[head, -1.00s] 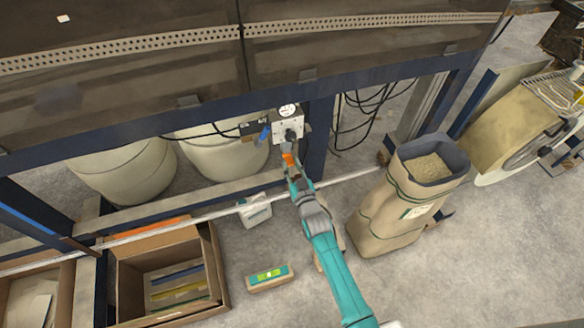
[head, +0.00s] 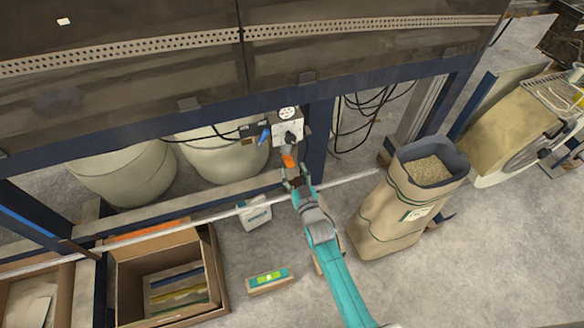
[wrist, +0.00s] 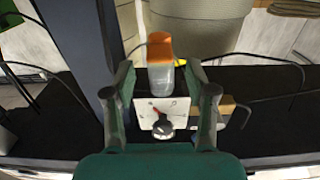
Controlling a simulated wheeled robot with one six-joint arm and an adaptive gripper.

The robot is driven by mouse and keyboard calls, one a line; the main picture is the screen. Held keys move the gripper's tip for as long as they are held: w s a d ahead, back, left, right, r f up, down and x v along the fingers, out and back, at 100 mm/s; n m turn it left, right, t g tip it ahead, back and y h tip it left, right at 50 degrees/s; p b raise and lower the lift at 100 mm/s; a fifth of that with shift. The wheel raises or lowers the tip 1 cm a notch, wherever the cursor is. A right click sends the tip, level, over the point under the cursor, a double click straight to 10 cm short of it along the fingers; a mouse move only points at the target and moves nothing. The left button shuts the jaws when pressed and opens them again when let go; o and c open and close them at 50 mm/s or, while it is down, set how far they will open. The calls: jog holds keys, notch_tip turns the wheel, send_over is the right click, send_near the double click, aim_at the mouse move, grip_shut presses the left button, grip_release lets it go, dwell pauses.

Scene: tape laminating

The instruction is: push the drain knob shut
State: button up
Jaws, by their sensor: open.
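The orange drain knob (head: 289,160) sits at the low end of a grey bowl under a white regulator unit (head: 279,127) on the blue frame. In the wrist view the orange knob (wrist: 160,47) and its clear bowl (wrist: 160,80) lie between my fingers. My gripper (head: 297,180) is just below and in front of the knob in the head view. In the wrist view my gripper (wrist: 163,72) is open, a finger on each side, with gaps to the bowl. I cannot tell how far the knob is pushed in.
A black knob (wrist: 163,127) sits on the unit's white face. A blue handle (head: 264,135) is to its left. Black cables (head: 365,105) hang at right. A full sack (head: 395,215) stands right of my arm; pale drums (head: 125,175) stand left, behind the frame.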

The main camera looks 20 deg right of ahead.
jog(key=s, duration=1)
dwell(0.3)
jog(key=s+r+g, duration=0.1)
jog(key=s+r, duration=0.1)
jog(key=s, duration=2)
jog(key=s+r+g, duration=0.2)
jog(key=s+r, duration=1.1)
jog(key=s, duration=0.4)
jog(key=shift+s, duration=0.2)
